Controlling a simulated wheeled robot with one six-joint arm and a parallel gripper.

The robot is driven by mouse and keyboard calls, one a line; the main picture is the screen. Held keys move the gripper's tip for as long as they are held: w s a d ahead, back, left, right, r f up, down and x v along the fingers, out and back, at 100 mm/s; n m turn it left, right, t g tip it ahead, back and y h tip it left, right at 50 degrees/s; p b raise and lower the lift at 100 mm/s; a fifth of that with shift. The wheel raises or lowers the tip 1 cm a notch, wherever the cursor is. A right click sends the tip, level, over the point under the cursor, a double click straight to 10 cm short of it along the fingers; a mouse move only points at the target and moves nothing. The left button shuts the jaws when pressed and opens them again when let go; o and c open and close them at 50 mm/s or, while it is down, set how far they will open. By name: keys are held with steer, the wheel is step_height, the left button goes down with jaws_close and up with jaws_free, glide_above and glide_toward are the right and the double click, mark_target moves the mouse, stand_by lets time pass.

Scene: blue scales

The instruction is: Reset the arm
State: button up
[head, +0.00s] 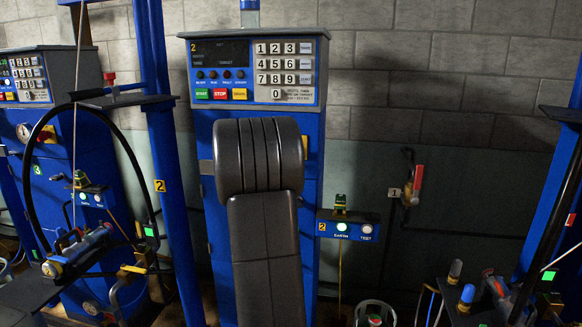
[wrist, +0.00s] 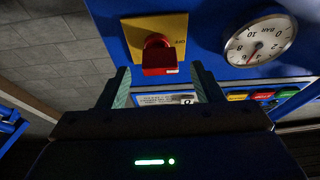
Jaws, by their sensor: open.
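My arm (head: 265,220) is raised in front of the middle blue scale cabinet (head: 215,135) in the head view, and it hides my gripper there. In the wrist view my gripper (wrist: 163,80) is open, with one finger on each side and nothing held between them. A red rotary switch (wrist: 158,55) on a yellow plate (wrist: 130,35) shows beyond and between the fingertips. I cannot tell whether the fingers touch it.
A round pressure gauge (wrist: 258,40) sits right of the switch. A keypad panel (head: 285,70) tops the middle cabinet. A small button box (head: 347,228) juts out at its right. Another scale (head: 60,150) stands left, and a wall valve (head: 416,185) is at right.

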steer(key=shift+m, duration=0.3)
steer(key=x, duration=0.2)
steer(key=p+x, duration=0.1)
steer(key=x, duration=0.1)
steer(key=shift+w+r+p, duration=0.25)
steer(key=shift+r+p, duration=0.05)
steer(key=shift+r, duration=0.05)
steer(key=m+h+p, duration=0.1)
steer(key=m+p, duration=0.2)
steer(key=m+g+h+p, duration=0.1)
steer(key=m+h+p, duration=0.1)
steer(key=m+p, duration=0.1)
steer(key=shift+s+m+h, duration=0.1)
steer(key=shift+m+h, duration=0.2)
steer(key=shift+m, duration=0.3)
steer(key=m+g+h+p, duration=0.1)
steer(key=m+p, duration=0.2)
steer(key=m+g+h+p, duration=0.1)
steer(key=m+p, duration=0.2)
steer(key=p, duration=0.1)
steer(key=shift+r+m+g+p, duration=0.1)
steer(key=shift+m+g+p, duration=0.2)
steer(key=shift+g, duration=0.1)
steer(key=b+v, duration=0.3)
steer(key=v, duration=0.6)
steer(key=shift+s+f+b, duration=0.25)
steer(key=shift+f+b, duration=0.1)
steer(key=shift+a+r, duration=0.15)
